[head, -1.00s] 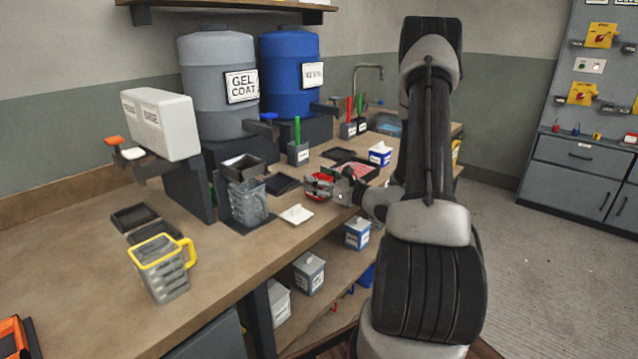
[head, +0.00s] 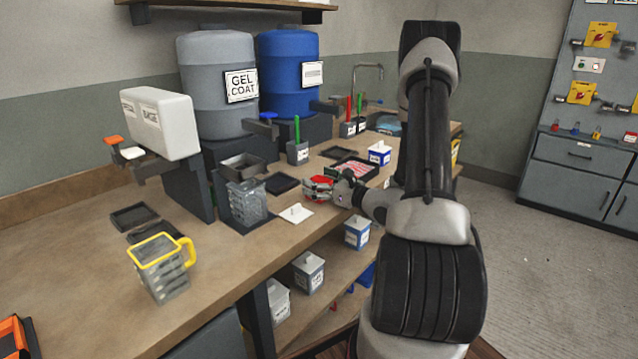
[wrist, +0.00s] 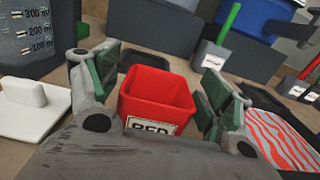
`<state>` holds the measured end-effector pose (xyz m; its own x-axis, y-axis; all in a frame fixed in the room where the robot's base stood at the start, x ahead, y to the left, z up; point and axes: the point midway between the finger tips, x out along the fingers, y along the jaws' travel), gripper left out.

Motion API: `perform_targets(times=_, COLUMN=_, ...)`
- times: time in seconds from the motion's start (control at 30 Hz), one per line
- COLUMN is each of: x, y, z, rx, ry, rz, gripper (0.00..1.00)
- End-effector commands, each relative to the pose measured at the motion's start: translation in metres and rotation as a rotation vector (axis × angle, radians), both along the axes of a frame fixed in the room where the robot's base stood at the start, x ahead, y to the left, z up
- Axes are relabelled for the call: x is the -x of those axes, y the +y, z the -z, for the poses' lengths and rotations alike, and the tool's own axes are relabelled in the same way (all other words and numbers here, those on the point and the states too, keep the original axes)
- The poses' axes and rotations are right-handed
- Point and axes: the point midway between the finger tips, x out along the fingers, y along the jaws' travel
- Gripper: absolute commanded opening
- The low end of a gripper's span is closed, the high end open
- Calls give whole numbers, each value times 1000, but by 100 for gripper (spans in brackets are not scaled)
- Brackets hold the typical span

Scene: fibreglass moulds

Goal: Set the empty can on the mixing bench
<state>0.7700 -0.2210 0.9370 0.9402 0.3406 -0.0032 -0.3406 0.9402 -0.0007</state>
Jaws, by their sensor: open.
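The can is a red, square, open-topped container (wrist: 155,95) with a white label reading RED. Only its red inner walls show inside. It stands upright on the wooden bench (head: 95,270), and in the head view its red top (head: 322,181) shows partly behind my gripper (head: 335,190). In the wrist view my gripper (wrist: 158,82) is open, with one green-padded finger on each side of the can. Gaps show between the fingers and the can walls. The can's lower front is hidden by the gripper body.
A white lid (head: 296,214) and a clear measuring jug (head: 246,200) are left of the can. A red-striped tray (head: 354,171) and a white-and-blue box (head: 379,154) are to its right. Gel coat drum (head: 216,90) and blue drum (head: 288,75) stand behind.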

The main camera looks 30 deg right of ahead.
Motion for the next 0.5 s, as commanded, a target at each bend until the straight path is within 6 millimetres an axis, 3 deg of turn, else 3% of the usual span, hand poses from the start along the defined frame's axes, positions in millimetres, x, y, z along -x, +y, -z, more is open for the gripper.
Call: perform_targets(times=0.5, x=95, y=-35, z=0, rx=-2, ry=1, rz=4, gripper=80)
